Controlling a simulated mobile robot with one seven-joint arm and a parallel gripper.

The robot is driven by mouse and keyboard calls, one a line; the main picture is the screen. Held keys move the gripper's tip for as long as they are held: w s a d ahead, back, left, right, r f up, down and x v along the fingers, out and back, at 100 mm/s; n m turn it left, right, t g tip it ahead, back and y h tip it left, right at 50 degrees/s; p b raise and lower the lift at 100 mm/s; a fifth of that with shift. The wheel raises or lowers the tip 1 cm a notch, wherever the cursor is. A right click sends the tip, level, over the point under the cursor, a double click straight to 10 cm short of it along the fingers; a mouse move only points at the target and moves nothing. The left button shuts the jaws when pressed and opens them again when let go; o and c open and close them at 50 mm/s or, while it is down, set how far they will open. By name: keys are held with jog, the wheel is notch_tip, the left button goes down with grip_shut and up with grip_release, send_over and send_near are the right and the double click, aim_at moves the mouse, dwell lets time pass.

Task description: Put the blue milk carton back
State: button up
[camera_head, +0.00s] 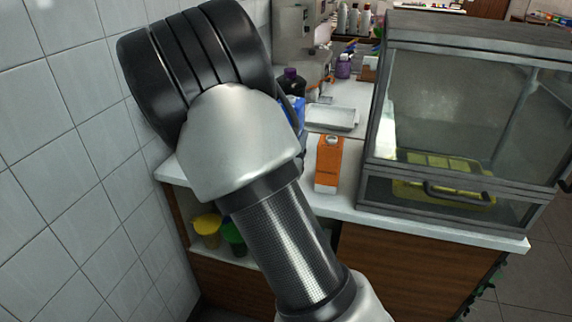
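A blue object (296,110), likely the blue milk carton, shows only as a narrow strip on the white counter, just right of my arm. Most of it is hidden behind my arm, so its full shape and whether it is held cannot be told. My arm fills the left middle of the view. My gripper does not show.
An orange carton (328,165) stands on the white counter (345,207) near its front edge. A glass display case (470,100) stands to the right. A metal tray (332,117) and a dark purple-capped bottle (292,82) are further back. A tiled wall (60,150) is close on the left.

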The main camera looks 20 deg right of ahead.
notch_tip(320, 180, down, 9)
jog(key=b, duration=0.2)
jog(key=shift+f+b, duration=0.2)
jog(key=shift+b, duration=0.15)
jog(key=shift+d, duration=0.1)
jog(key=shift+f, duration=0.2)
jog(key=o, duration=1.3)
